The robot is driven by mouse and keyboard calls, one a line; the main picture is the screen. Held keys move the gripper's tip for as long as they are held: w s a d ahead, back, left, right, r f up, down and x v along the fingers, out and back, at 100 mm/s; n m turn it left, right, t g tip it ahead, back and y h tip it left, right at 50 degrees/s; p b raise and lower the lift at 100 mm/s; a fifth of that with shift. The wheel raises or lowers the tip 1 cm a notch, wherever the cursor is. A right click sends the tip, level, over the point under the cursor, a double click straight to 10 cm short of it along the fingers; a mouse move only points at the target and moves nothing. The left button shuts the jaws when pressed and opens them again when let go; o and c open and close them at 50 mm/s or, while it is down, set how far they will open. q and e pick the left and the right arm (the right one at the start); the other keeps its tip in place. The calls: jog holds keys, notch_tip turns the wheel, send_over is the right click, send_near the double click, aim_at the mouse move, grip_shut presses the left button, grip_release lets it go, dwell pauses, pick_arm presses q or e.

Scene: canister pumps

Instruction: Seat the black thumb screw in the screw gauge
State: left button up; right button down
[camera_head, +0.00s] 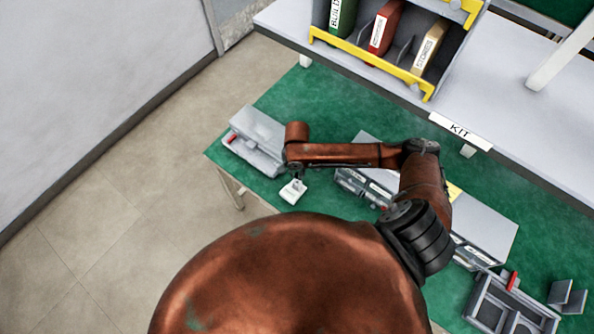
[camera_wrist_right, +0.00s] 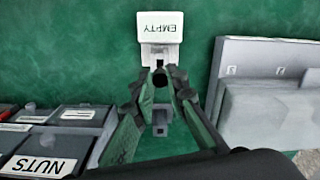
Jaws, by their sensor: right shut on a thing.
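My right gripper (camera_wrist_right: 160,80) is shut on a small dark round thing (camera_wrist_right: 160,78), which looks like the black thumb screw seen end-on. In the head view my right arm reaches left across the green bench, and the fingertips are hard to make out there. Directly beyond the fingertips is a small light block with a white plate marked EMPTY (camera_wrist_right: 160,27), likely the screw gauge. This white plate also shows in the head view (camera_head: 293,191). The fingers cover part of the block, so I cannot tell whether the screw touches it. My left gripper is not in view.
A grey case (camera_head: 257,133) with a red part stands left of the gripper. Bins, one marked NUTS (camera_wrist_right: 40,167), lie on the other side. A grey tray (camera_head: 510,310) sits front right. A binder rack (camera_head: 370,60) stands behind. Green bench beyond the plate is clear.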

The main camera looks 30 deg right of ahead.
jog(key=shift+f, duration=0.55)
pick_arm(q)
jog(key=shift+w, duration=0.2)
pick_arm(e)
jog(key=shift+f, duration=1.3)
jog(key=c, duration=1.8)
grip_release()
jog(key=shift+r, duration=0.1)
notch_tip(320, 180, up, 12)
jog(key=shift+f, duration=0.15)
